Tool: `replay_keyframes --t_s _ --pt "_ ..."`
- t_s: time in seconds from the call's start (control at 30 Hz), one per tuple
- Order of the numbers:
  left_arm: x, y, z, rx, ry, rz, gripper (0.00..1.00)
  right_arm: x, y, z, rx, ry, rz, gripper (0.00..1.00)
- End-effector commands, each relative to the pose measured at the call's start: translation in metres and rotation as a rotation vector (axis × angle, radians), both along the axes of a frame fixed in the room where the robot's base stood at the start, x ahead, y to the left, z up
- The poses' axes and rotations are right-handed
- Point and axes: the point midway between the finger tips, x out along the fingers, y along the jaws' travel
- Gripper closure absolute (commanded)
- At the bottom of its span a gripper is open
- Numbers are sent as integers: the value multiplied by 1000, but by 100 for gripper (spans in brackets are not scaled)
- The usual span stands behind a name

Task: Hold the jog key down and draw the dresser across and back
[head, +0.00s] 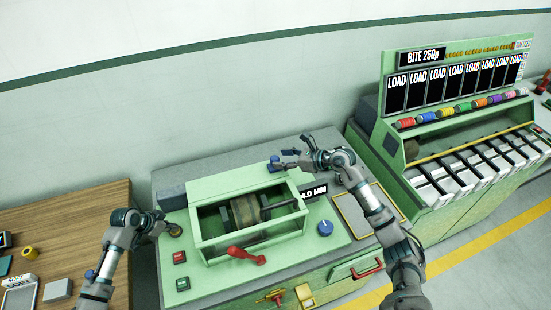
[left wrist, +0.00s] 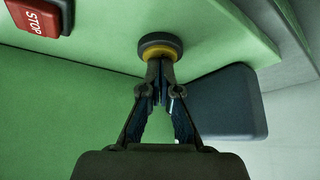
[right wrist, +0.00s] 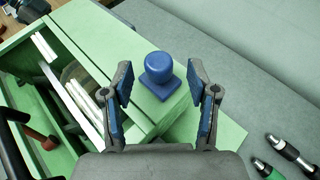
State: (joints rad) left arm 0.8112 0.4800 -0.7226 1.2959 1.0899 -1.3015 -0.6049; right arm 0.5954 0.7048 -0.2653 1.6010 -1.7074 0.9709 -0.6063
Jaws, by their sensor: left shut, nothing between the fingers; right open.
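The jog key, a dark round cap with a yellow ring (left wrist: 160,46), sits on the green machine panel; the head view shows it at the machine's left (head: 175,230). My left gripper (left wrist: 159,68) is shut and empty, its tips at the cap's face, seemingly touching. I cannot tell whether the key is pressed. A blue knob on a square base, apparently the dresser's handle (right wrist: 159,72), stands on the green housing's back right corner. My right gripper (right wrist: 163,85) is open, its fingers on either side of the knob and apart from it. The head view shows this gripper (head: 287,160) too.
The green-framed housing (head: 205,251) holds a wheel on a shaft (head: 244,210). A red lever (head: 246,255), a blue dial (head: 325,228) and a red stop button (left wrist: 38,16) are nearby. A wooden table (head: 85,205) stands left, a rack of LOAD displays (head: 437,90) right.

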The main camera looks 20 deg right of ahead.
Motion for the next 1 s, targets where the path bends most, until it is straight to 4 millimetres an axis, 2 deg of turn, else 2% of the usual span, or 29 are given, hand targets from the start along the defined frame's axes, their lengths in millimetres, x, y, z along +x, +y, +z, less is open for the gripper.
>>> replay_keyframes --t_s 0.03,0.2,0.57,0.67,0.8,1.0 --pt "0 0 -1 1 1 1 100 6 7 -2 2 -1 3 41" --pt "0 0 -1 3 1 0 100 19 19 -11 2 0 1 41" --pt "-1 0 -1 3 1 1 100 23 23 -14 0 0 1 41" --pt "-1 0 -1 3 1 1 100 23 23 -14 0 0 1 63" --pt "-1 0 -1 2 2 1 100 23 23 -13 0 0 0 98" --pt "-1 0 -1 2 2 1 100 23 24 -13 -1 -1 -1 100"
